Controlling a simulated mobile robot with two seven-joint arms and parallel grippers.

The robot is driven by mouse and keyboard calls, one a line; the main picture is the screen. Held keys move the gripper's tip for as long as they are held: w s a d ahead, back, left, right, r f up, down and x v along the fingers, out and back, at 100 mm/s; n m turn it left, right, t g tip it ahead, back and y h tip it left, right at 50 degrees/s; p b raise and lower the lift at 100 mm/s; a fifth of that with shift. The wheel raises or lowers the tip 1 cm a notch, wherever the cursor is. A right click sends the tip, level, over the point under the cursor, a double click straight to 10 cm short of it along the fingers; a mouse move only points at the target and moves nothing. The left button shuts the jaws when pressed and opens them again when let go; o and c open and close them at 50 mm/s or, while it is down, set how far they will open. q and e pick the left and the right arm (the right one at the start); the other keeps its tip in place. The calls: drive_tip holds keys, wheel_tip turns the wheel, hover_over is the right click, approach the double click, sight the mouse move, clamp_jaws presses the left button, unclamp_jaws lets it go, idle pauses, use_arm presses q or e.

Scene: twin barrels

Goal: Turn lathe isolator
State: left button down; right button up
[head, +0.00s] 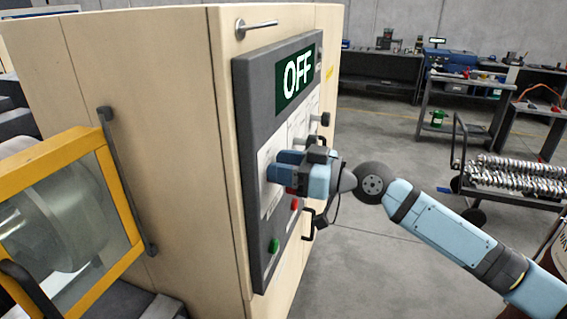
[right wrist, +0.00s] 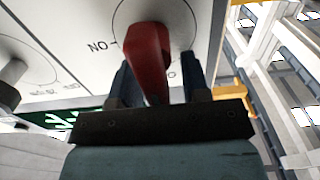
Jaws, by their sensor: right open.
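The lathe isolator is a red handle (right wrist: 150,58) on a round dial marked on a light panel in the right wrist view. The lettering "ON" appears upside down to its left; a second label on the right is partly hidden. My right gripper (right wrist: 158,80) is open, with one finger on each side of the handle; I cannot tell whether they touch it. In the head view my right gripper (head: 274,166) is at the front of the grey control panel (head: 246,108) and hides the handle. The panel's display (head: 297,75) reads "OFF". My left gripper is not in view.
The panel also carries a green button (head: 274,246), a red button (head: 294,204) and dark knobs (head: 325,119). A yellow-framed machine window (head: 122,215) stands at left. Carts and benches stand behind at right, with open floor between.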

clamp_jaws()
